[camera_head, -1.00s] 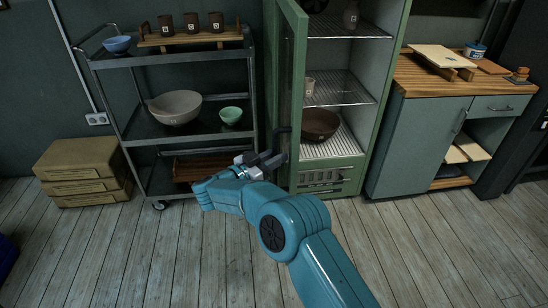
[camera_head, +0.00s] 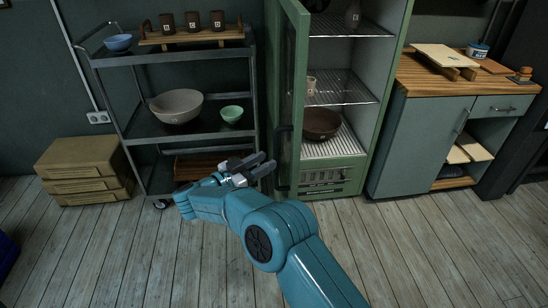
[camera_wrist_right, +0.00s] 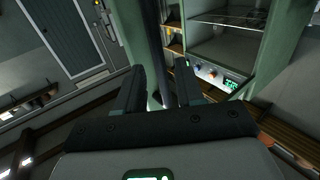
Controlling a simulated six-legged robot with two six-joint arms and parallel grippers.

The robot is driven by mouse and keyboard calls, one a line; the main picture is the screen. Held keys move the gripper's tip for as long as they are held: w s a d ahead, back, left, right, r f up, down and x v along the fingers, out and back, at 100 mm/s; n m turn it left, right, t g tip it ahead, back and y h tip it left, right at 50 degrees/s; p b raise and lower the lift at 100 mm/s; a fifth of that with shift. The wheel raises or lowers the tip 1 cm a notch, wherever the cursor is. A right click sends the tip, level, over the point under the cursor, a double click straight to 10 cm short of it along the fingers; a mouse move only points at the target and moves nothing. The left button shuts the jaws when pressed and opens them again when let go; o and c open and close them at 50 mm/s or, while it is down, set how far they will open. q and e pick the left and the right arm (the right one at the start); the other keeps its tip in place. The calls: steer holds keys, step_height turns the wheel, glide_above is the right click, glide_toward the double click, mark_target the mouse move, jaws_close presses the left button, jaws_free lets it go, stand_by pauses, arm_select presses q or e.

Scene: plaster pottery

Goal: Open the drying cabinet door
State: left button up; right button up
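The green drying cabinet (camera_head: 382,100) has its door (camera_head: 298,60) swung well open, standing out toward me on the left side. Its shelves show. The dark door handle (camera_head: 283,145) is on the door's left face, low down. My right gripper (camera_head: 262,163) is open and empty just left of the handle, apart from it in the head view. In the right wrist view the two fingers (camera_wrist_right: 160,90) are spread, with a dark upright bar seen beyond the gap; I cannot tell its distance. The cabinet's lit panel (camera_wrist_right: 215,75) shows there too. My left gripper is out of view.
A grey trolley (camera_head: 175,57) with bowls and cups stands close on the left, behind my right gripper. A brown bowl (camera_head: 320,124) sits inside the cabinet. A wood-topped counter (camera_head: 430,80) is on the right. The plank floor in front is clear.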

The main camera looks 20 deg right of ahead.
steer(key=v, duration=1.1)
steer(key=shift+b, duration=0.35)
steer(key=shift+s+r, duration=0.1)
steer(key=w+d+f+n+t+y+p, duration=0.2)
steer(key=w+d+f+n+t+y, duration=0.3)
steer(key=w+f+n+t+y, duration=0.4)
steer(key=s+f+n+g+y+p, duration=0.1)
steer(key=s+f+n+g+y, duration=0.3)
steer(key=s+f, duration=0.65)
steer(key=s+a+f+g+y, duration=0.1)
steer(key=s+f+g+y, duration=0.1)
steer(key=s, duration=0.8)
steer(key=s+a+f+g+y+p, duration=0.1)
steer(key=s+f+g+y, duration=0.2)
steer(key=s, duration=0.7)
steer(key=s+a+f+g+y, duration=0.1)
steer(key=s+f+g+y, duration=0.2)
steer(key=s, duration=0.7)
steer(key=shift+s+a+f+g, duration=0.2)
steer(key=shift+s+a+g, duration=0.2)
steer(key=shift+g, duration=0.4)
